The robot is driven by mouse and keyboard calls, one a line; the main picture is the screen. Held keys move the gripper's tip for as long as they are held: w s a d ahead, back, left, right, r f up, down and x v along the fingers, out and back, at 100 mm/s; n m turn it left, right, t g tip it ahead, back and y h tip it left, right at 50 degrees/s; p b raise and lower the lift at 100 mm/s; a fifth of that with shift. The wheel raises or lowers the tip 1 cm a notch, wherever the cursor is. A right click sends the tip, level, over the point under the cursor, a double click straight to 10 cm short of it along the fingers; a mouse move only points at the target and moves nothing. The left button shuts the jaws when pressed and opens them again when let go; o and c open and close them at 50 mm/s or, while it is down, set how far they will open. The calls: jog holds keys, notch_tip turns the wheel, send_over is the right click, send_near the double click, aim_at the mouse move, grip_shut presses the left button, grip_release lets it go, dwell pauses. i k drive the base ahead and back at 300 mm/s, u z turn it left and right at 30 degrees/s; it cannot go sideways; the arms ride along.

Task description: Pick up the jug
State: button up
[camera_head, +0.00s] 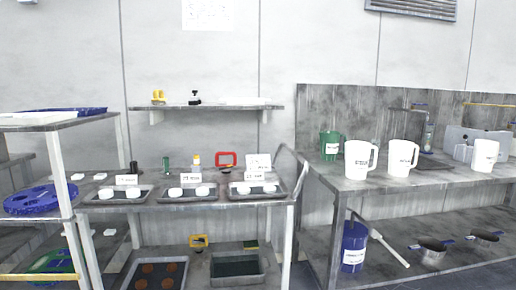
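Several jugs stand upright on the metal bench at the right. A white jug with a handle (357,160) is near the bench's left end. A second white jug (400,158) stands just to its right, with its handle facing right. A third white container (484,155) is farther right. A green jug (330,144) stands behind and left of the first white jug. Labels on them are too small to read. The frame does not show which jug is meant. My gripper is not in view.
The bench (430,178) has a sink and tap behind the jugs. Below, a blue container (354,245), a pale rod (385,243) and pans (432,258) sit on the lower shelf. At left, a cart holds trays (118,197) with white pieces. A wall shelf (205,107) hangs above.

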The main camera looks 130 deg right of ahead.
aim_at(401, 153)
jog(key=u, duration=5.65)
jog(key=i, duration=1.1)
jog(key=z, duration=0.55)
